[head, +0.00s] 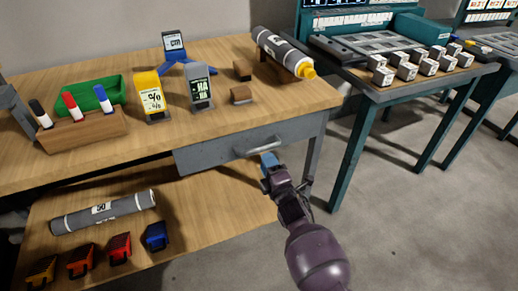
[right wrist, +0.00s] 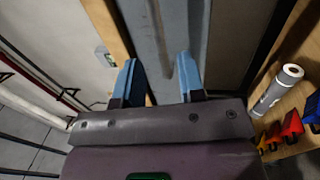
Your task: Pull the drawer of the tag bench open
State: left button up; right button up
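The wooden-topped bench (head: 215,125) fills the left and middle of the head view. Its grey drawer (head: 215,157) sits under the front edge and looks shut, its front level with the bench. A pale bar handle (head: 262,147) is on the drawer front. My right gripper (head: 268,160) is just in front of and below the handle. My left gripper is not in view.
On the bench top are a marker block (head: 85,133), a green tray (head: 97,93), a yellow tag unit (head: 150,97) and a grey tube (head: 280,50). A lower shelf (head: 205,225) holds another tube and several coloured boxes. The floor (head: 400,250) at front right is clear.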

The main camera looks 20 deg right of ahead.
aim_at(260, 149)
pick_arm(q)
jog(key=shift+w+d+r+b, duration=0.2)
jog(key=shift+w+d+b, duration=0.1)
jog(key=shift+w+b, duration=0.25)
pick_arm(e)
jog(key=w, duration=0.3)
jog(key=w+r, duration=0.1)
jog(key=w, duration=0.2)
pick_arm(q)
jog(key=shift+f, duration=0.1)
pick_arm(e)
grip_shut()
